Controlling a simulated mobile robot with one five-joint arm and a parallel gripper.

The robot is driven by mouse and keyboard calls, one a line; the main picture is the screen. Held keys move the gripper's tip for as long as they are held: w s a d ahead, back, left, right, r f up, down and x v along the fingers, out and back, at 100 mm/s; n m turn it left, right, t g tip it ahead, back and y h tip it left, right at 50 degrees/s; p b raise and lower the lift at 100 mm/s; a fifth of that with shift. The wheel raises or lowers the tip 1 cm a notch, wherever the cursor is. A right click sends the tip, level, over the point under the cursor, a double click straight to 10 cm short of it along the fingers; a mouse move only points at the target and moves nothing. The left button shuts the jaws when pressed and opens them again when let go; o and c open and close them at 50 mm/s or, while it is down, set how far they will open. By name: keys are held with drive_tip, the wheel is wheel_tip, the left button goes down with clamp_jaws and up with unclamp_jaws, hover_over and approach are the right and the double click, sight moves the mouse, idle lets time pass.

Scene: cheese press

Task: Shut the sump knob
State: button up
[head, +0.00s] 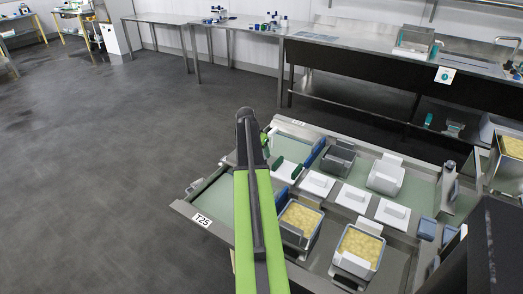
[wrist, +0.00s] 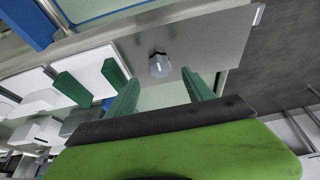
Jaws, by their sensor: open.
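A small grey faceted knob (wrist: 160,65), which looks like the sump knob, sits on a flat grey metal panel (wrist: 208,42) in the wrist view. My gripper (wrist: 160,78) is open, with its two green fingers apart and nothing between them. In the picture, the knob appears just beyond the fingertips, roughly centred between them. I cannot tell the exact gap in depth.
White boards with green pieces (wrist: 73,88) lie left of the fingers in the wrist view. The head view shows a press table (head: 424,195) with white lids (head: 353,198), a curd-filled mould (head: 359,247) and a blue divider (head: 311,153). Open floor (head: 110,170) lies to the left.

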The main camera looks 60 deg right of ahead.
drive_tip(key=p+v, duration=0.9)
drive_tip(key=v, duration=0.3)
drive_tip(key=shift+r+p, duration=0.25)
drive_tip(key=shift+p, duration=0.1)
drive_tip(key=shift+w+a, duration=0.1)
drive_tip(key=shift+w, duration=0.05)
